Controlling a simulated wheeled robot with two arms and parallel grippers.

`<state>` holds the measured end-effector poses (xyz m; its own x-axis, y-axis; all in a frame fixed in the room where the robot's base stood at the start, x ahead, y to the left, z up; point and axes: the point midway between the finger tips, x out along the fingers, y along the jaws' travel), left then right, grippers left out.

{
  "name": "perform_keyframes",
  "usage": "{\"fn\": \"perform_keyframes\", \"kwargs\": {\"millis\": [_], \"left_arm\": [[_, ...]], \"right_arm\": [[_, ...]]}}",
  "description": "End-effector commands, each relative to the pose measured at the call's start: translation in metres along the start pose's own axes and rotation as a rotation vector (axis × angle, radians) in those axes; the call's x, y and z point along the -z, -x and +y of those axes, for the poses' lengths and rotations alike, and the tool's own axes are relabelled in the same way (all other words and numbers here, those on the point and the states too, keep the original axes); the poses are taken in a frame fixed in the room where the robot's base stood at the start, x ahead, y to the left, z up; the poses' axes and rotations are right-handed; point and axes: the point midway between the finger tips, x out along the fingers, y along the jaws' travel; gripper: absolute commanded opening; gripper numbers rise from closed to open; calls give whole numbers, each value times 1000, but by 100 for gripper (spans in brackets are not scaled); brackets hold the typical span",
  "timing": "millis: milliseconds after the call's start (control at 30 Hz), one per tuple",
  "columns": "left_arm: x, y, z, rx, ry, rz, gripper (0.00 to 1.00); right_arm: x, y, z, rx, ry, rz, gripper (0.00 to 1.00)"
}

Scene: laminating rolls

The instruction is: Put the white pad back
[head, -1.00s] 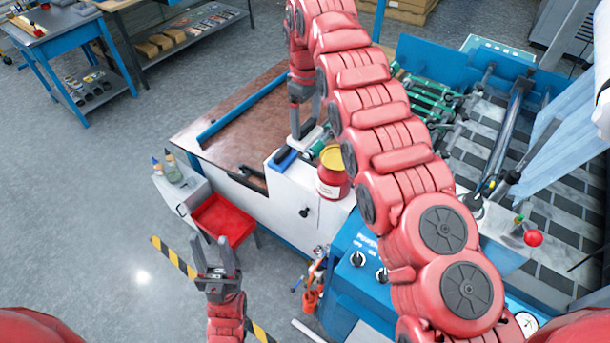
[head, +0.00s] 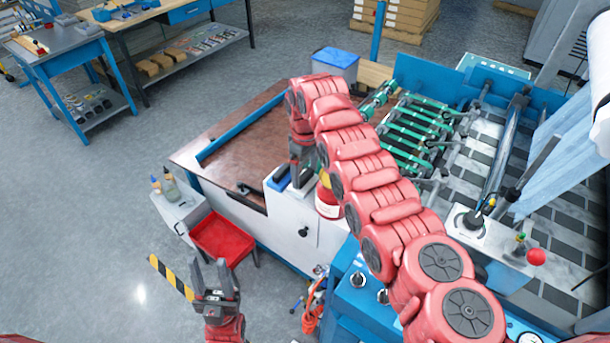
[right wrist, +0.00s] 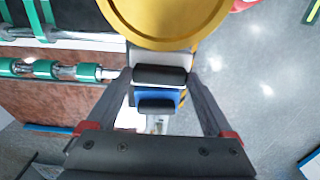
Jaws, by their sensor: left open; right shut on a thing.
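My right gripper (head: 300,182) is shut on the white pad (head: 303,189), at the corner of the white machine housing. The arm partly hides the pad in the head view. In the right wrist view, the white pad (right wrist: 162,58), with a black grip (right wrist: 160,76), is between the fingertips. A blue pad (head: 279,180) is right beside it on the housing; its black grip (right wrist: 157,106) shows in the right wrist view. I cannot tell whether the white pad touches the surface. My left gripper (head: 210,266) is open and empty above the floor.
A red can with a yellow lid (head: 327,203) stands close right of the pads; its lid (right wrist: 165,15) fills the top of the wrist view. Green rollers (head: 415,135) lie behind. A red tray (head: 222,238) and bottles (head: 168,185) are at the left. The brown board (head: 235,150) is mostly clear.

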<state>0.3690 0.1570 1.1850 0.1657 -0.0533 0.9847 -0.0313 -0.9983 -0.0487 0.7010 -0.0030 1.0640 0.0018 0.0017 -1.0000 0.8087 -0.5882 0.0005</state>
Motion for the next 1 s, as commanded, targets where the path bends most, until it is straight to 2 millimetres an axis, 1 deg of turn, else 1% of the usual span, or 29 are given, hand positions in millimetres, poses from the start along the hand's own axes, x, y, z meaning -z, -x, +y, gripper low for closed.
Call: {"fn": "perform_keyframes", "kwargs": {"millis": [33,133,200,367,400,467,767,867,967,1000], "left_arm": [[1,-8,0,0,0,0,45],[2,-15,-1,0,0,0,45],[3,-16,-1,0,0,0,45],[2,-14,-1,0,0,0,45],[2,-14,-1,0,0,0,45],[2,-14,-1,0,0,0,45],[2,-12,-1,0,0,0,45],[1,-5,0,0,0,0,45],[-1,6,0,0,0,0,45],[-2,13,1,0,0,0,45]], "right_arm": [[-1,-5,-2,4,1,-4,42],[0,-20,-1,2,1,-2,42],[-1,-28,-1,1,1,-3,42],[0,-31,0,-1,0,1,42],[0,-31,0,-1,0,0,88],[0,-31,0,-1,1,0,99],[0,-29,0,-1,0,1,100],[1,-21,1,-3,0,4,100],[1,-5,1,-3,1,3,100],[1,4,1,-6,1,5,100]]}}
